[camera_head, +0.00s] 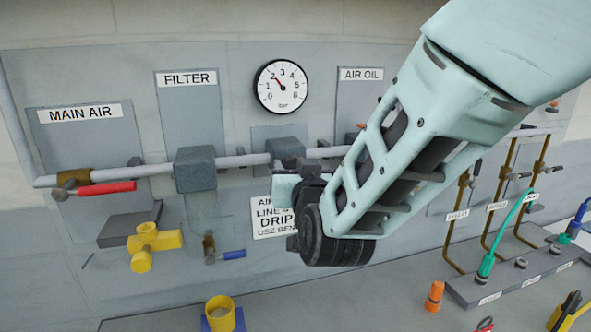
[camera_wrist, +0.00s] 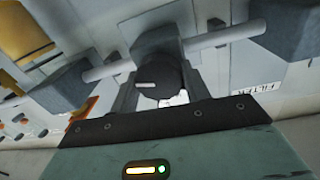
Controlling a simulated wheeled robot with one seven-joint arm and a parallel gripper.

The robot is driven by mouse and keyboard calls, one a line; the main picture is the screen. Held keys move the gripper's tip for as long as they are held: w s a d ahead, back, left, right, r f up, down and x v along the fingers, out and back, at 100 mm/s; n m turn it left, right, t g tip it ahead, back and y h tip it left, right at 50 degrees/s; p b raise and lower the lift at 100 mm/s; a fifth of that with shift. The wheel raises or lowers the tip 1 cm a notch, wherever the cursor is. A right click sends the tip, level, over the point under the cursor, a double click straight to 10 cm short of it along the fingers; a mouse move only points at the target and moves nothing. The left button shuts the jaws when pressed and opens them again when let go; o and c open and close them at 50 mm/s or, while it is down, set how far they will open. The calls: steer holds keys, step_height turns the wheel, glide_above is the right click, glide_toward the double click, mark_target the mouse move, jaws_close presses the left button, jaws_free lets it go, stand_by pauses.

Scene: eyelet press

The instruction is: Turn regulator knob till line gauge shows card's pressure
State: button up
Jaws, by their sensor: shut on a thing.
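The regulator knob (camera_wrist: 157,84) is dark and round with a short pale mark, lying nearly level in the wrist view. It sits under the regulator block (camera_wrist: 158,42), which also shows in the head view (camera_head: 285,148). My gripper (camera_wrist: 159,92) is shut on the knob, one finger on each side. In the head view my wrist hides the knob. The line gauge (camera_head: 281,86) is round and white, scaled 0 to 6. Its needle points up and left, close to 2. A white card (camera_head: 268,215) reads "AIR", "LINE", "DRIP"; my gripper covers its right part and I cannot read a pressure.
A grey pipe (camera_head: 238,161) runs level across the panel through the filter block (camera_head: 194,169). A red-handled valve (camera_head: 104,188) is at left, yellow fittings (camera_head: 151,241) below it. A yellow cup (camera_head: 220,313) and a bench block with coloured hoses (camera_head: 515,270) stand below.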

steer(key=shift+f+b, duration=0.15)
steer(key=shift+b, duration=0.2)
steer(key=shift+d+f+m+b, duration=0.1)
steer(key=shift+m+b, duration=0.5)
steer(key=shift+b, duration=0.3)
steer(key=m+b, duration=0.2)
steer(key=b, duration=0.2)
steer(key=shift+f, duration=0.1)
steer(key=m+b, duration=0.5)
steer(key=b, duration=0.2)
steer(key=shift+m+g, duration=0.3)
steer(key=m+b, duration=0.5)
steer(key=b, duration=0.1)
steer(key=shift+d+y+b, duration=0.1)
steer(key=shift+y+b, duration=0.2)
steer(key=shift+b, duration=0.1)
steer(key=m+b, duration=0.4)
steer(key=m, duration=0.1)
steer(key=shift+b, duration=0.3)
steer(key=shift+r, duration=0.2)
